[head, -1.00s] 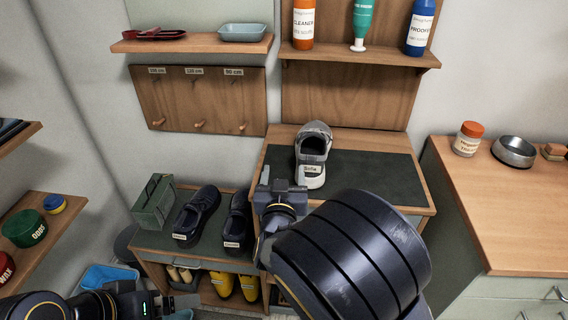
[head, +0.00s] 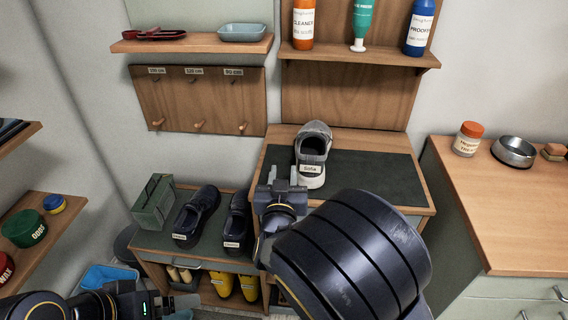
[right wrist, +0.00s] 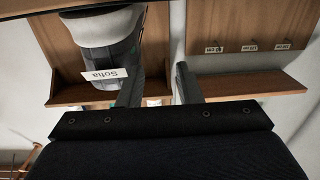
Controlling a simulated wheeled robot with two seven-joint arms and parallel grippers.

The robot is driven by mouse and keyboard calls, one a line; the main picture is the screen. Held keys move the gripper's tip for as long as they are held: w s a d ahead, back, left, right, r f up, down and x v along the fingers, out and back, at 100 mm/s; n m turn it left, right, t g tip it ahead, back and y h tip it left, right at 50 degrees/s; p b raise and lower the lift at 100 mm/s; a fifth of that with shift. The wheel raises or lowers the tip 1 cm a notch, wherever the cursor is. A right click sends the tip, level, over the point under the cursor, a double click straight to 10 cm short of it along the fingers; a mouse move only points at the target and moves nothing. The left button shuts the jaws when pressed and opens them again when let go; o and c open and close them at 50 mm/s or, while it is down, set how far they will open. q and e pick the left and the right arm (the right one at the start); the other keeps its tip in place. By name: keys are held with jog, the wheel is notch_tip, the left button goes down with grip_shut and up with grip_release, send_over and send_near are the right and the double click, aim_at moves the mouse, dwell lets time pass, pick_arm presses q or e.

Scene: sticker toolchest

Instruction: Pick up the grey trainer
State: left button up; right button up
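The grey trainer (head: 313,148) stands on the dark mat (head: 375,177) of the wooden cabinet top, its white heel with a "Sofia" label facing me. My right gripper (head: 284,184) is just left of and in front of the heel in the head view. In the right wrist view, which looks upside down, the trainer (right wrist: 105,45) shows beside the fingers of my right gripper (right wrist: 160,80). These fingers are apart with nothing between them; one overlaps the trainer's edge, and I cannot tell whether it touches.
Two dark shoes (head: 196,213) (head: 237,221) and a green metal box (head: 154,201) sit on the lower bench at left. A shelf with bottles (head: 303,24) hangs above the trainer. A counter with an orange-lidded jar (head: 467,139) and metal bowl (head: 514,151) stands at right.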

jog(key=o, duration=1.4)
